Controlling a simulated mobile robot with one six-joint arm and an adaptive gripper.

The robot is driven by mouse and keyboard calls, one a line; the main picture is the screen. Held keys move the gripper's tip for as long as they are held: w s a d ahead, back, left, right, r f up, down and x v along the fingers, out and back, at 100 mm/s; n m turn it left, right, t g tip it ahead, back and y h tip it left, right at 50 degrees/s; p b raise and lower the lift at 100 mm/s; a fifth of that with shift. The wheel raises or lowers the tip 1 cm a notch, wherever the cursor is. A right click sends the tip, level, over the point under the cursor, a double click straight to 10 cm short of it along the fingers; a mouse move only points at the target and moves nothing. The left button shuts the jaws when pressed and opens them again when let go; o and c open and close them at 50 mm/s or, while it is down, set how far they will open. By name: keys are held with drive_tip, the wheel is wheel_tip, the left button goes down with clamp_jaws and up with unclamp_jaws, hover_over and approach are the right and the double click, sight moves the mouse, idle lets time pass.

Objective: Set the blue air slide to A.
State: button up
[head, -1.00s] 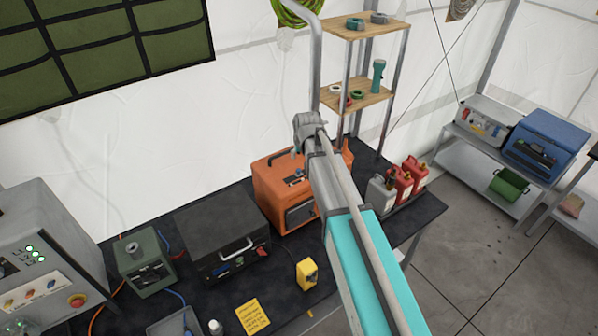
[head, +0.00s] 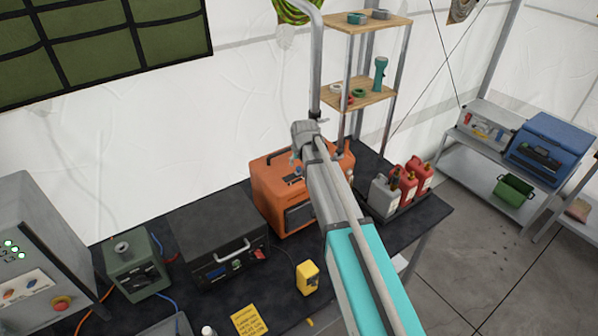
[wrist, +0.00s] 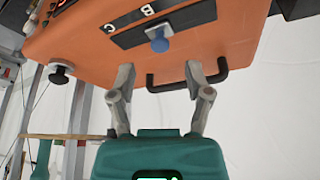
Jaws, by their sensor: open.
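The blue air slide (wrist: 158,42) is a small blue knob on the orange machine (wrist: 245,30) in the wrist view. It stands beside a dark strip lettered B and C, nearer the B than the C. No letter A can be made out. My gripper (wrist: 160,68) is open and empty, its fingers apart with the blue knob between and just beyond their tips, not visibly touched. In the head view the orange machine (head: 268,190) stands on the black-topped bench, and my arm hides part of it. The fingers cannot be made out there.
In the wrist view a black handle (wrist: 190,82) runs behind the right finger, and a dark round knob (wrist: 60,73) sits left. In the head view a black case (head: 215,240), a yellow box (head: 307,277) and red cans (head: 420,175) stand near the orange machine.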

sight(299, 168)
drive_tip(key=shift+b+x, duration=1.5)
drive_tip(key=shift+x, duration=0.45)
clamp_jaws()
